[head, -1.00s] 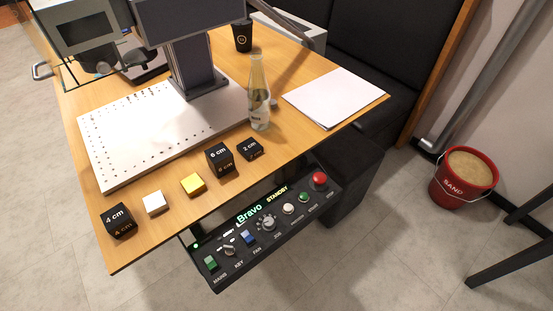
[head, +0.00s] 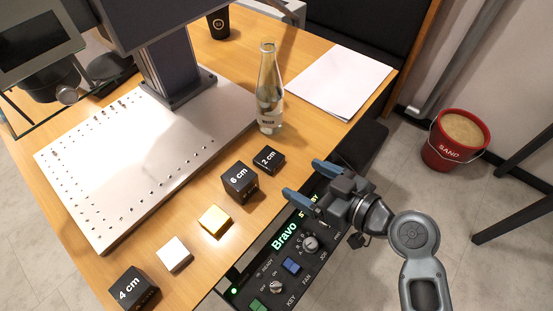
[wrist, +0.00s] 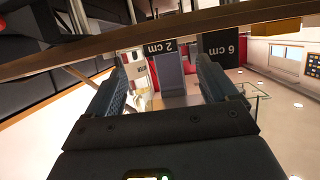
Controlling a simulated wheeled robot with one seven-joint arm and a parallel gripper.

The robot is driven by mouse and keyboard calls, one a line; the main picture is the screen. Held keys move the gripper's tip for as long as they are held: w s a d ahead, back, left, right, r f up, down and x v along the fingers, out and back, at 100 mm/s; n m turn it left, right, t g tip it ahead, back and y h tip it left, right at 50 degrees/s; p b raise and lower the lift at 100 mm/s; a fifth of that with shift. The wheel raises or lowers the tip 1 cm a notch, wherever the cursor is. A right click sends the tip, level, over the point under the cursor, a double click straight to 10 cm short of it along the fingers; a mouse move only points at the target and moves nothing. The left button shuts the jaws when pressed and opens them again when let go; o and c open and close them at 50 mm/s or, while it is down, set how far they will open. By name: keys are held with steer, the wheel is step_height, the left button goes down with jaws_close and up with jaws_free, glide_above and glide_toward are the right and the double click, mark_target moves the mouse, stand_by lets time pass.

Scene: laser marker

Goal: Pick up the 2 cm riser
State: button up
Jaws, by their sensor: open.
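The 2 cm riser (head: 268,161) is a small black block with white lettering, standing on the wooden table near its front edge. My gripper (head: 302,178) is open and empty, just to the right of the riser, with its blue fingers pointing toward it. In the wrist view the fingers (wrist: 163,68) stand apart, and the riser (wrist: 168,48) shows ahead between them, with no visible contact.
The black 6 cm block (head: 240,179) stands close left of the riser. A glass bottle (head: 269,90) stands behind it. A gold block (head: 215,221), silver block (head: 174,254) and 4 cm block (head: 133,289) line the front edge. The Bravo control panel (head: 290,247) lies below the gripper.

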mark_target(270, 158)
steer(key=shift+w+a+r+n+y, duration=0.45)
steer(key=shift+w+a, duration=0.1)
steer(key=shift+w, duration=0.15)
steer(key=p+x, duration=0.1)
steer(key=x, duration=0.6)
steer(key=shift+a+f, duration=0.15)
steer(key=shift+f, duration=0.1)
steer(key=c, duration=1.1)
steer(key=shift+c, duration=0.2)
